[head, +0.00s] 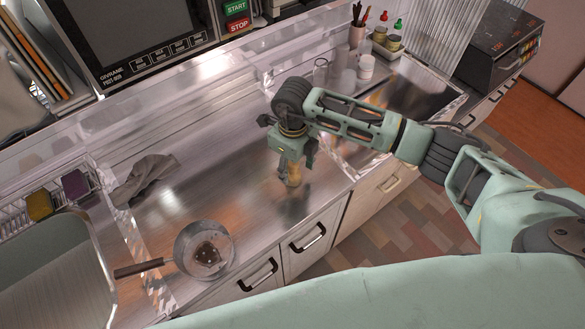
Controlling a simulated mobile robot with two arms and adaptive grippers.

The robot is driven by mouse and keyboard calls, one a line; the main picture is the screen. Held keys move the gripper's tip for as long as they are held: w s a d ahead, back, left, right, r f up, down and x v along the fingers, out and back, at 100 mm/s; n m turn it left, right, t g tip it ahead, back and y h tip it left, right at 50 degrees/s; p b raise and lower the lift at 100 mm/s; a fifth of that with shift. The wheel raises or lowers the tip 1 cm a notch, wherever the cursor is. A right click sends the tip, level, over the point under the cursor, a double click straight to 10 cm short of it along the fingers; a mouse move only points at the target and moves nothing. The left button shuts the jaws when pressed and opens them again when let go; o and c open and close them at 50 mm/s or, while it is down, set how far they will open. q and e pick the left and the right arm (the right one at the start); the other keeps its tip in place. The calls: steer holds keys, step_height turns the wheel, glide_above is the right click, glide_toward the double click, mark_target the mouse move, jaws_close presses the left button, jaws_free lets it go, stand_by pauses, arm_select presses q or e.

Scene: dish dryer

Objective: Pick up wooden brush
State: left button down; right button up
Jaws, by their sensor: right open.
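The wooden brush (294,178) is a small tan shape on the metal counter, near its front edge. It appears upright, but its upper part is hidden by my right gripper. My right gripper (294,167) points down directly over the brush, with its fingers open around or just beside its top. I cannot tell whether a finger touches it. My left gripper is not in view.
A pan (203,248) with a dark handle sits on the counter at the front left. A grey cloth (146,178) lies behind it. A sink (418,92) and several bottles and cups are at the back right. The counter's middle is clear.

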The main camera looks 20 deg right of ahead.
mark_target(291, 174)
steer(key=shift+w+a+f, duration=0.1)
steer(key=shift+f, duration=0.5)
steer(key=shift+w+a+f, duration=0.1)
steer(key=shift+f, duration=0.5)
steer(key=shift+f+p, duration=0.3)
steer(key=c, duration=0.6)
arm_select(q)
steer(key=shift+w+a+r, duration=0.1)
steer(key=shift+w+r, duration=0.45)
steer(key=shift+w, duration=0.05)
arm_select(e)
steer(key=c, duration=0.6)
